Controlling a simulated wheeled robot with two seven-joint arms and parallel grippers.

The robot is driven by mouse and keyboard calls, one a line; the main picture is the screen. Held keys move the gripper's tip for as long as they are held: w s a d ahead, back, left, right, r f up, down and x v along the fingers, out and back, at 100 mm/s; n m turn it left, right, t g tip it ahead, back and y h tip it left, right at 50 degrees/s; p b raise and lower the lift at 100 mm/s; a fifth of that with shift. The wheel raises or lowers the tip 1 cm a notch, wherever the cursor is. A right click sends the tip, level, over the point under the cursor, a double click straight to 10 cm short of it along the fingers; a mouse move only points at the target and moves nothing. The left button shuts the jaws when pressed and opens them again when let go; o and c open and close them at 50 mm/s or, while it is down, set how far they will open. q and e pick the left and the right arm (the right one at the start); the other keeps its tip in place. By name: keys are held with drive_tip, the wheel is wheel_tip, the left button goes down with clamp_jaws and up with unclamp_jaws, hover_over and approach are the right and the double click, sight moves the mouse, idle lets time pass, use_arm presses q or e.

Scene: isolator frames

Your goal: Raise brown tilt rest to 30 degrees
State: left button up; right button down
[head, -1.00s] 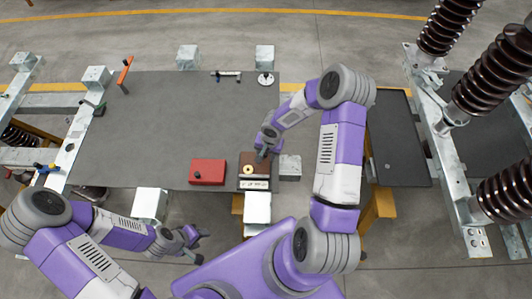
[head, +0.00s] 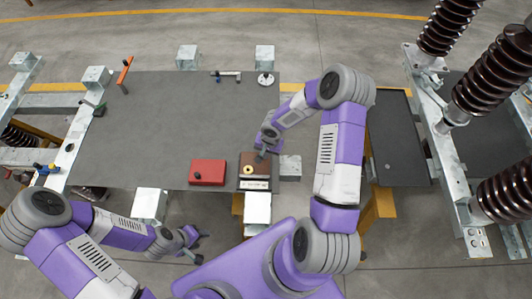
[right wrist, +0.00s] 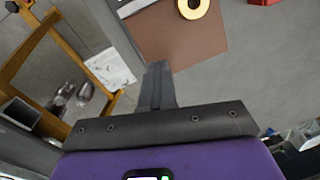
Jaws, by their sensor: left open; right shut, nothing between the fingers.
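The brown tilt rest (head: 263,172) sits at the front right of the grey table, with a gold ring on its face and a pale marked strip (head: 254,185) along its near side. The marks are too small to read, and I cannot tell its angle. In the right wrist view its brown plate (right wrist: 178,42) shows with the gold ring (right wrist: 193,6). My right gripper (head: 261,156) is shut and empty at the rest's far edge; its fingers (right wrist: 158,72) overlap the plate's edge in the right wrist view, contact unclear. My left gripper (head: 196,239) is open and empty, off the table's front edge.
A red box (head: 208,172) with a dark knob stands just left of the rest. A metal block (head: 290,168) is close on its right. The middle of the grey table (head: 160,125) is clear. Small fittings lie at the back edge.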

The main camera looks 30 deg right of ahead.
idle(0.8)
drive_tip(key=c, duration=1)
unclamp_jaws()
drive_tip(key=shift+r, duration=0.1)
drive_tip(key=r, duration=0.7)
drive_tip(key=shift+s+d+r+p, duration=0.15)
drive_tip(key=shift+s+d+p, duration=0.15)
drive_tip(key=shift+s+p, duration=0.05)
